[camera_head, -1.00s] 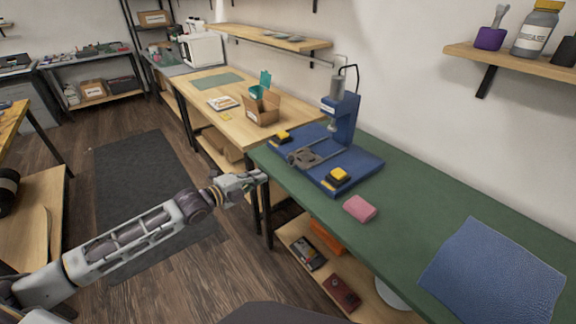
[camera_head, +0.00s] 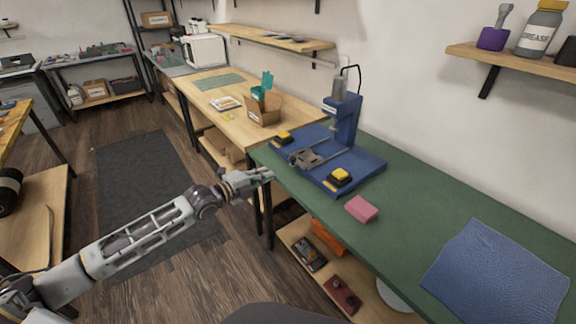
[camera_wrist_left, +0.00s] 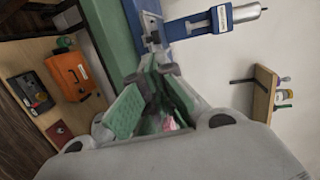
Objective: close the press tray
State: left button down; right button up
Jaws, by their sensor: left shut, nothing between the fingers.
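The blue press (camera_head: 342,122) stands on a blue base on the green bench. Its grey tray (camera_head: 304,159) sits on rails at the front left of the base, out from under the press head. The press also shows at the top of the left wrist view (camera_wrist_left: 205,22). My left gripper (camera_head: 268,174) is shut and empty, just off the bench's front edge, to the left of the tray and apart from it. In the left wrist view its fingers (camera_wrist_left: 156,76) converge and partly hide the bench. My right gripper is not in view.
A pink block (camera_head: 361,209) and a blue mat (camera_head: 495,272) lie to the right on the green bench (camera_head: 410,225). A cardboard box (camera_head: 265,110) stands on the wooden table behind. An orange case (camera_head: 328,238) is on the lower shelf.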

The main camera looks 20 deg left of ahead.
pick_arm(q)
jog(key=b+x, duration=0.1)
jog(key=x, duration=0.9)
jog(key=shift+w+b, duration=0.15)
jog(key=shift+b, duration=0.25)
jog(key=shift+w+d+f, duration=0.1)
jog(key=shift+w+d, duration=0.25)
jog(key=shift+w, duration=0.15)
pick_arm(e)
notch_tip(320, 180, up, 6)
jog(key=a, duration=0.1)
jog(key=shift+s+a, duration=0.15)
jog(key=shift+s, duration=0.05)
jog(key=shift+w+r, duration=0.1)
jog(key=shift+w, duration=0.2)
